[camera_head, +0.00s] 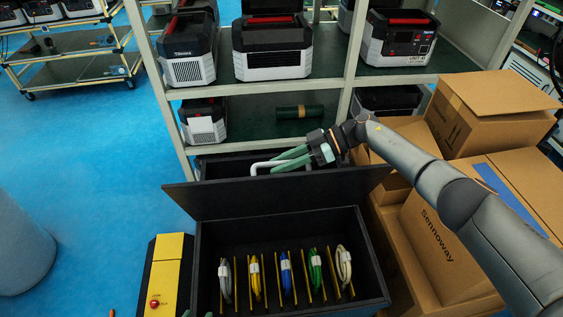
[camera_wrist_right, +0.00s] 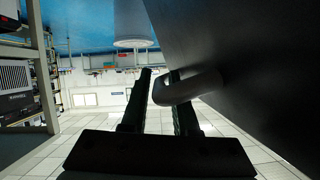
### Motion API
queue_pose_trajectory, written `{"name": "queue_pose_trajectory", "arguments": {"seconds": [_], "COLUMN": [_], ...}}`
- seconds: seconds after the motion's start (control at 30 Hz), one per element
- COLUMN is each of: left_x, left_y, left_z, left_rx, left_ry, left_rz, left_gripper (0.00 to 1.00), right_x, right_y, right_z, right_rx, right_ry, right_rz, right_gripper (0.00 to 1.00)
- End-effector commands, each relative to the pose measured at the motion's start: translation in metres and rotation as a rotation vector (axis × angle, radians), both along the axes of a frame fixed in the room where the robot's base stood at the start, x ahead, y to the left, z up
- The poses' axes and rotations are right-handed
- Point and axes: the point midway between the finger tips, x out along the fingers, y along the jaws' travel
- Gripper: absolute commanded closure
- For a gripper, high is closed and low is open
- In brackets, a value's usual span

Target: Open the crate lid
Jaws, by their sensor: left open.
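The black crate (camera_head: 201,262) stands open at the bottom centre of the head view. Its lid (camera_head: 270,197) is swung up at the back edge, its broad inner face towards me. A pale handle (camera_head: 258,166) sticks out behind the lid; the right wrist view shows it as a grey curved bar (camera_wrist_right: 190,88) beside the dark lid face (camera_wrist_right: 255,60). My right gripper (camera_head: 286,159) reaches behind the lid, its green fingers around the handle, which lies between them. Only what look like tips of my left gripper (camera_head: 197,314) show at the bottom edge, apart and empty.
Several coiled cables stand between yellow dividers inside the crate. A yellow box with a red button (camera_head: 154,304) is left of it. Cardboard boxes (camera_head: 480,205) crowd the right. A rack shelf (camera_head: 270,91) with grey units stands behind. The blue floor (camera_head: 90,150) at left is mostly clear.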

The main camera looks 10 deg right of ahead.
Motion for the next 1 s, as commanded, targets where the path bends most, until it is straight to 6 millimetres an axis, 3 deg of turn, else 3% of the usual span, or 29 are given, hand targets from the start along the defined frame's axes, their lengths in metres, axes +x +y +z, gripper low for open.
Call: {"name": "queue_pose_trajectory", "arguments": {"seconds": [0.37, 0.8, 1.0], "left_x": [-0.001, -0.001, -0.001], "left_y": [0.000, 0.000, 0.000], "left_z": [-0.001, -0.014, -0.018], "left_rx": [0.000, 0.000, 0.000], "left_ry": [0.001, 0.002, 0.002], "left_rz": [0.000, 0.000, 0.000], "left_gripper": [0.50, 0.50, 0.50], "right_x": [0.001, 0.005, 0.006], "right_y": [-0.009, -0.090, -0.111], "right_z": [0.004, 0.037, 0.047], "right_rx": [0.002, 0.000, 0.001], "right_ry": [0.000, -0.001, 0.000], "right_rz": [-0.001, -0.003, -0.001], "right_gripper": [0.70, 0.70, 0.70]}}
